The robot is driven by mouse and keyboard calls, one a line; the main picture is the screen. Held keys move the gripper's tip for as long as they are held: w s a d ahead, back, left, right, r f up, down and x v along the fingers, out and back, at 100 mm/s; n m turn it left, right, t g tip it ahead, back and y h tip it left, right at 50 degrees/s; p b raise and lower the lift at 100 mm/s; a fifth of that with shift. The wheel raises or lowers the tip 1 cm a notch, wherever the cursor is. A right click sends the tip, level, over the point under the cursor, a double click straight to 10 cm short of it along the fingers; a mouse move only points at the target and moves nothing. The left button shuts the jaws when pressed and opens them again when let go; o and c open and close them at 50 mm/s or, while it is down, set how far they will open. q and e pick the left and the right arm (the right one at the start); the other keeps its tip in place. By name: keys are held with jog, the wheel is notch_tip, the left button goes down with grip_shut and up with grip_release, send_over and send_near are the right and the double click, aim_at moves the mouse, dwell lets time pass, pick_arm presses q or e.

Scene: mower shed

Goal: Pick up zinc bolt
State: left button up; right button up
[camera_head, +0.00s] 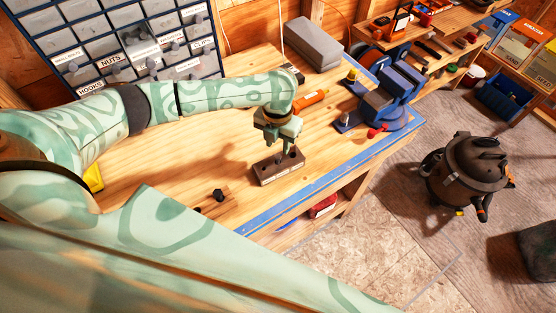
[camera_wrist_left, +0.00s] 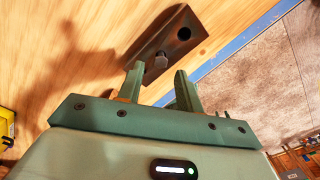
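The zinc bolt (camera_wrist_left: 156,64) is a small grey piece standing in a brown block (camera_wrist_left: 163,40) in the left wrist view. The block has a dark round hole (camera_wrist_left: 184,34) beside it. My left gripper (camera_wrist_left: 158,74) is open, with its fingertips on either side of the bolt's line and no visible grip on it. In the head view the left gripper (camera_head: 281,148) points down over the block (camera_head: 278,174) near the bench's front edge. There the fingers largely hide the bolt. My right gripper is out of view.
A small dark piece (camera_head: 218,195) lies on the bench (camera_head: 180,170) left of the block. An orange-handled tool (camera_head: 311,99), a grey box (camera_head: 314,45) and a blue vise (camera_head: 388,97) are behind and right. Labelled drawers (camera_head: 145,50) stand at the back left.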

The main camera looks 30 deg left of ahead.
aim_at(277, 156)
pick_arm(q)
jog(key=shift+s+f, duration=0.1)
jog(key=shift+f, duration=0.3)
jog(key=f, duration=0.3)
jog(key=shift+s+d+f, duration=0.2)
jog(key=shift+s+f, duration=0.05)
jog(key=shift+f, duration=0.15)
jog(key=shift+w+a+f, duration=0.1)
jog(key=shift+f, duration=0.2)
grip_shut()
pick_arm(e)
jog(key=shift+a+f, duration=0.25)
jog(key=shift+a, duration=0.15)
pick_arm(q)
jog(key=shift+r, duration=0.1)
